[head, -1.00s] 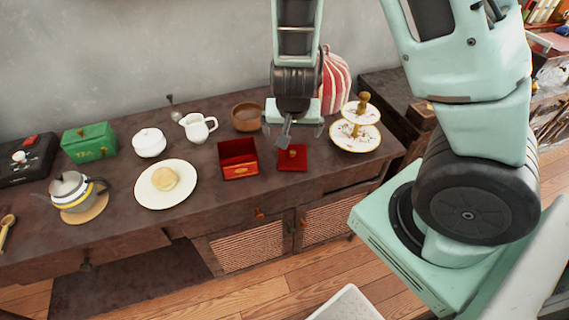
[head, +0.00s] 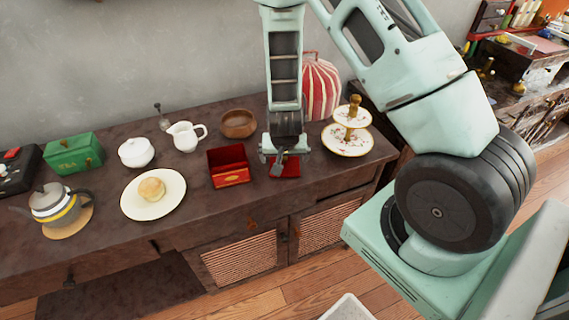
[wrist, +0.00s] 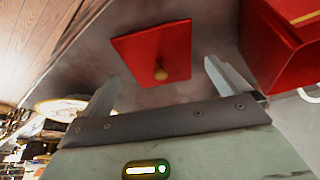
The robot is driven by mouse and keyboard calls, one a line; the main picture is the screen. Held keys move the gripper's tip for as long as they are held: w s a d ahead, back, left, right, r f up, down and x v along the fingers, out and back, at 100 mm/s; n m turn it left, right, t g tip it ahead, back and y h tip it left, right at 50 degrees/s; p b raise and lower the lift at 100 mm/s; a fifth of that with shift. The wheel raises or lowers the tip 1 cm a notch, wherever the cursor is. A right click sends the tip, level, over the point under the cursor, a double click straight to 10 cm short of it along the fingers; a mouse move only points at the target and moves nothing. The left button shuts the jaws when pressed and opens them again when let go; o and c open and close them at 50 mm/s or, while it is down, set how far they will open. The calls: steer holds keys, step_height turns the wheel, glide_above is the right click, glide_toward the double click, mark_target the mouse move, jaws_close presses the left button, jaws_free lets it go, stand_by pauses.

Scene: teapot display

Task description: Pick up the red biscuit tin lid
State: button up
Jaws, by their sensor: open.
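The red biscuit tin lid (wrist: 150,50) lies flat on the dark sideboard, with a small brass knob (wrist: 161,73) on top. In the head view the lid (head: 291,168) is partly hidden behind my gripper (head: 279,160). In the wrist view my gripper (wrist: 160,90) is open and empty, its two fingers apart above the lid, with the knob between them and ahead of the jaw base. The open red biscuit tin (head: 230,176) stands just left of the lid in the head view. It also shows close beside one finger in the wrist view (wrist: 275,55).
A two-tier cake stand (head: 345,141) stands right of the lid, and a striped tea cosy (head: 320,88) behind. A brown bowl (head: 238,124), white jug (head: 184,136) and plate with a bun (head: 136,207) stand left. The sideboard front edge is clear near the lid.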

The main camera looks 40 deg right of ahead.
mark_target(284, 161)
steer(key=shift+x, duration=1.4)
steer(key=shift+c, duration=0.3)
steer(key=c, duration=0.8)
steer(key=shift+c, duration=0.2)
